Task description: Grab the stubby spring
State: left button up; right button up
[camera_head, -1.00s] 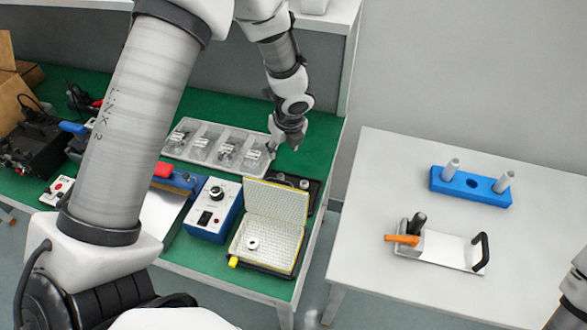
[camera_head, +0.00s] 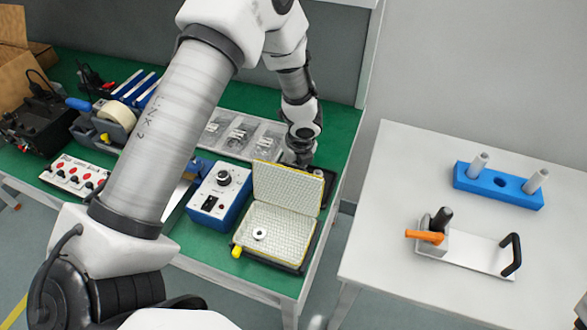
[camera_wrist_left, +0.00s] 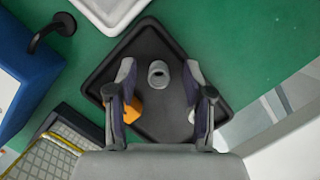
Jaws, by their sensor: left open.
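A dark tray (camera_wrist_left: 155,38) lies on the green bench top; its edge also shows in the head view (camera_head: 328,192). A short grey hollow cylinder (camera_wrist_left: 158,72), which may be the stubby spring, stands on it; coils cannot be made out. In the left wrist view my left gripper (camera_wrist_left: 159,80) is open, with its fingers on either side of the cylinder and a gap on each side. In the head view my left gripper (camera_head: 298,160) is over the tray, partly hidden behind the yellow-edged case lid. An orange piece (camera_wrist_left: 132,108) lies partly behind the left finger.
A yellow-edged open case (camera_head: 275,240) and a blue control box (camera_head: 220,200) stand close beside the tray. A clear compartment box (camera_head: 240,135) lies behind. On the white table to the right are a blue block with pegs (camera_head: 498,187) and an orange-handled fixture (camera_head: 465,250).

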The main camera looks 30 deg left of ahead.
pick_arm(q)
jog(key=shift+r, duration=0.1)
jog(key=shift+c, duration=0.3)
jog(key=shift+s, duration=0.1)
jog(key=c, duration=0.9)
jog(key=shift+o, duration=0.2)
jog(key=shift+r, duration=0.1)
